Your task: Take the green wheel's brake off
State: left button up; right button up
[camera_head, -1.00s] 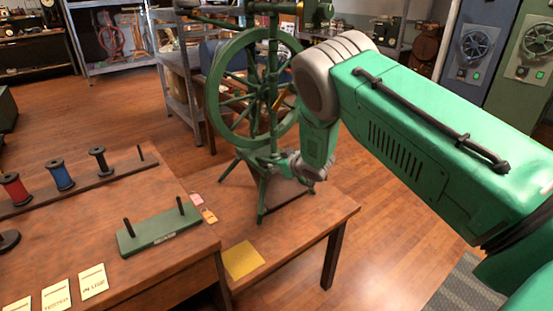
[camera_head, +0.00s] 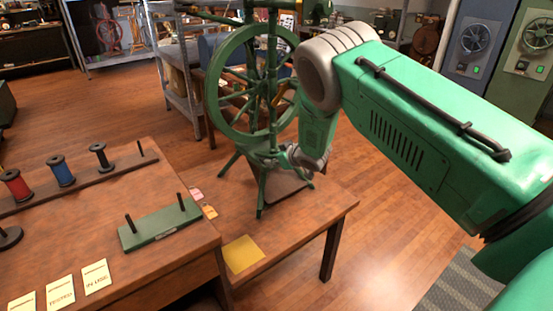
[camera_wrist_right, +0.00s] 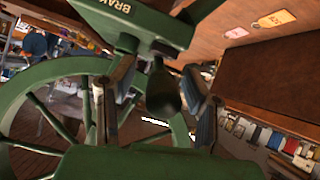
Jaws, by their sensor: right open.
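The green spinning wheel (camera_head: 217,98) stands on the low wooden table, with its rim and spokes upright. Its rim (camera_wrist_right: 22,88) fills the left of the right wrist view. There a green block (camera_wrist_right: 118,16) with partly visible lettering "BRAK" is at the top. A dark rounded knob (camera_wrist_right: 162,92) hangs below the block. My right gripper (camera_wrist_right: 158,82) is open, one finger on each side of the knob; I cannot tell whether either touches it. In the head view my right gripper (camera_head: 300,160) is at the wheel's lower right, partly hidden. My left gripper is out of view.
The low table (camera_head: 300,228) holds a yellow card (camera_head: 243,254). The bench at left carries a green two-peg stand (camera_head: 160,226), several spools, including a blue one (camera_head: 61,171), and paper cards (camera_head: 96,277). A metal shelf (camera_head: 180,95) stands behind the wheel.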

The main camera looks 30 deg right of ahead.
jog(key=v, duration=1.2)
jog(key=shift+f, duration=0.1)
dwell(0.4)
jog(key=s+a+f+m+g, duration=0.1)
jog(key=s+a+f+g, duration=0.25)
jog(key=s+f, duration=0.45)
jog(key=s+a+f+m+g, duration=0.1)
jog(key=s+a+f+g, duration=0.1)
jog(key=s+a+f, duration=0.45)
jog(key=s+a+f+g, duration=0.2)
jog(key=s, duration=1)
jog(key=s+a+f+g, duration=0.2)
jog(key=s+a+g, duration=0.1)
jog(key=s, duration=1)
jog(key=shift+s+a+f, duration=0.15)
jog(key=shift+a+f, duration=0.05)
jog(key=shift+f, duration=0.1)
